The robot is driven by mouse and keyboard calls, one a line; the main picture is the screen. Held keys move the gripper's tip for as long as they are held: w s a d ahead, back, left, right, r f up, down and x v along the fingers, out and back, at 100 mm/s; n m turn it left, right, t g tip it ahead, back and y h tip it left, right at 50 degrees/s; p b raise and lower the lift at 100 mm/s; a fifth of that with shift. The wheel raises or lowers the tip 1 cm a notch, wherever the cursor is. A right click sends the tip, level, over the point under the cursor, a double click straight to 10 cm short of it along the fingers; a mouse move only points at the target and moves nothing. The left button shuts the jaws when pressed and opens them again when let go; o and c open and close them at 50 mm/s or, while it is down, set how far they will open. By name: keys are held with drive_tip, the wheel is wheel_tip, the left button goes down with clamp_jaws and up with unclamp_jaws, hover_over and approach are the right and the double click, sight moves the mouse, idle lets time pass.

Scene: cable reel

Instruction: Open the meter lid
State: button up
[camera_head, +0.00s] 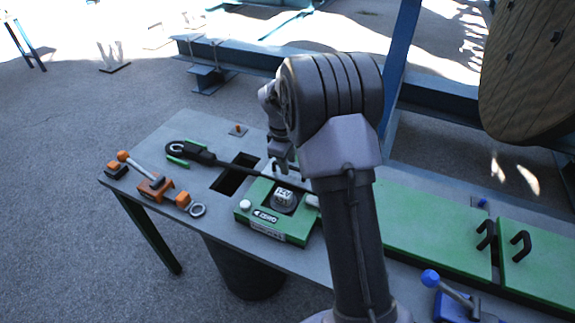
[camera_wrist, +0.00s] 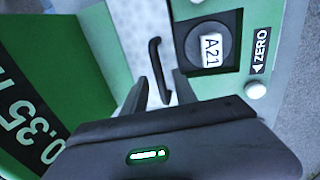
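The green meter (camera_head: 265,232) sits on the workbench, with a round labelled dial (camera_head: 284,200) and a ZERO mark. In the wrist view, its dial (camera_wrist: 208,45) is at the upper right. A black bar handle (camera_wrist: 155,62) stands on a pale strip left of the dial. My gripper (camera_head: 283,168) points down over the back of the meter. In the wrist view, my gripper (camera_wrist: 160,92) has its fingers apart, with the handle's near end between them in the picture. Contact cannot be told. My arm hides the meter's right side, and the lid's edges are unclear.
A dark rectangular opening (camera_head: 236,175) and a black clamp-like tool (camera_head: 190,151) lie left of the meter. Orange fittings (camera_head: 155,187) stand at the bench's left end. Green panels (camera_head: 425,225) with black handles cover the right. A wooden reel (camera_head: 528,75) stands behind.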

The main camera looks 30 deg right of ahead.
clamp_jaws()
idle(1.4)
